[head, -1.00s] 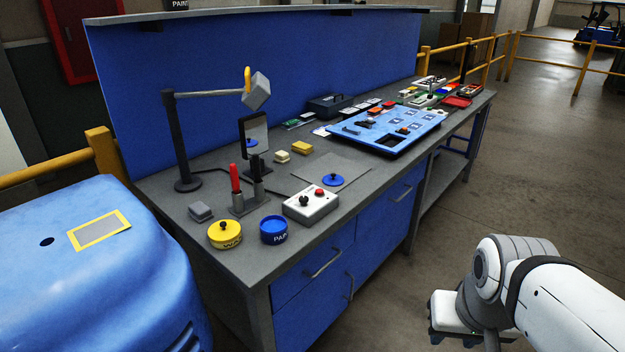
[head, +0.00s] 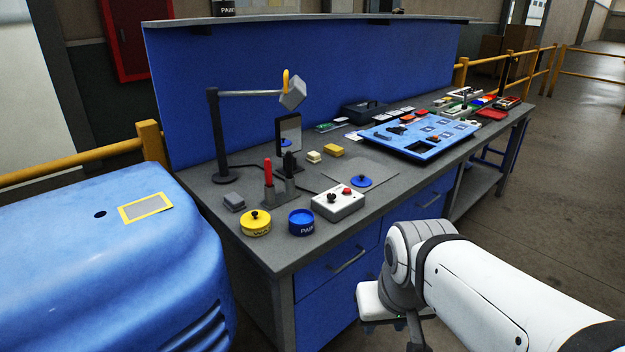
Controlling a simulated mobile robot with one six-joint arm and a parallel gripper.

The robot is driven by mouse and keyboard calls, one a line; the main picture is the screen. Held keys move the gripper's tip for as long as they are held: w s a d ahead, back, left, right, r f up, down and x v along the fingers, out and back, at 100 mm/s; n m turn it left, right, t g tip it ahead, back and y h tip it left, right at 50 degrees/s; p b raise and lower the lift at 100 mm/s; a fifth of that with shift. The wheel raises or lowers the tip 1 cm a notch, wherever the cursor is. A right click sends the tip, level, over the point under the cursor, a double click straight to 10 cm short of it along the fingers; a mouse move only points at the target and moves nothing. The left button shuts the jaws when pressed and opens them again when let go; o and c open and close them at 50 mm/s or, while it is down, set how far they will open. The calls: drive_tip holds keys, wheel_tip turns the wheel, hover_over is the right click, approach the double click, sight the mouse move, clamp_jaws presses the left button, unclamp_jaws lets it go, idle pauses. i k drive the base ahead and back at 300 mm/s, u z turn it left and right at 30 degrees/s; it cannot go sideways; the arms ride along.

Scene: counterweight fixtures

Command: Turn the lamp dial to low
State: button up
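A white control box (head: 340,204) sits near the front edge of the bench. It has a black dial (head: 331,196) and a red button (head: 347,191) on top; the dial's setting is too small to read. A desk lamp with a dark post (head: 217,135) and a tilted grey cube-shaped head (head: 293,94) stands behind it to the left. My gripper (head: 385,326) is at the lower middle, in front of the drawers and below the bench top, apart from the box. Its fingers are mostly hidden, so its opening does not show.
A yellow tin (head: 256,225) and a blue paint tin (head: 302,224) stand left of the box. A holder with red and black handles (head: 279,190) is behind them. A blue-lidded disc (head: 362,181) lies right of the box. A large blue machine (head: 100,260) stands left of the bench.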

sight(331, 197)
drive_tip(key=z, duration=0.05)
drive_tip(key=i, duration=1)
drive_tip(key=u, duration=0.05)
